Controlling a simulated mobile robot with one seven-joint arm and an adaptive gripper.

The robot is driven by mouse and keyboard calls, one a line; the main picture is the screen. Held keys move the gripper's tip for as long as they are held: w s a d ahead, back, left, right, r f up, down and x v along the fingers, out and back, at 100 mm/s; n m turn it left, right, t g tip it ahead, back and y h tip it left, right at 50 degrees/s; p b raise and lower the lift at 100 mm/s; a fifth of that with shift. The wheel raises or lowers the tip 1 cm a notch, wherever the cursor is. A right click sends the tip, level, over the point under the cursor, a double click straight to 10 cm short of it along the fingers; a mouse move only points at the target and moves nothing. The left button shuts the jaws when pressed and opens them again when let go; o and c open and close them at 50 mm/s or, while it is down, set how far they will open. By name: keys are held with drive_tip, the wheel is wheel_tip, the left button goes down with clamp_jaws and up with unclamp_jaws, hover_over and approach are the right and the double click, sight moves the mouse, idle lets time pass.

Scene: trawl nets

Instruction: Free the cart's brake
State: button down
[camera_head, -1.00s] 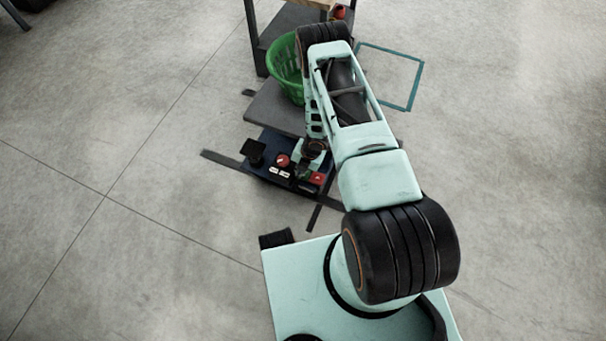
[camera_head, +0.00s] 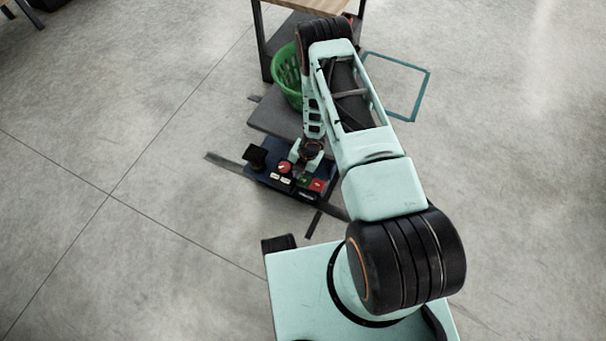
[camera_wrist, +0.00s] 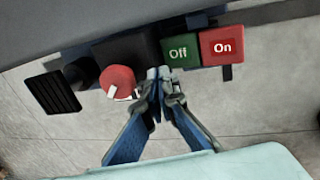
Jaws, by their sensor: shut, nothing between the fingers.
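The cart (camera_head: 272,118) is low, with a grey deck and a dark blue front panel (camera_head: 262,178). On the panel are a red round knob (camera_head: 284,168) with a white mark, a green button (camera_head: 304,181) and a red button (camera_head: 318,185). In the wrist view the green button (camera_wrist: 180,52) reads "Off" and the red button (camera_wrist: 222,47) reads "On". The red knob (camera_wrist: 116,83) shows left of my gripper (camera_wrist: 160,74). My gripper is shut and empty, its tips between knob and green button; contact cannot be told. Which control is the brake is not marked legibly.
A green basket (camera_head: 288,80) stands on the deck behind my arm. A black pad (camera_head: 255,157) sits at the panel's left end. A table (camera_head: 305,6) stands behind the cart. A teal square outline (camera_head: 425,95) marks the floor at right. Floor at left is clear.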

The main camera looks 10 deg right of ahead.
wheel_tip(320, 180, up, 10)
drive_tip(key=w+a+p, duration=0.1)
drive_tip(key=p, duration=0.2)
drive_tip(key=shift+a, duration=0.35)
drive_tip(key=shift+w+f, duration=0.1)
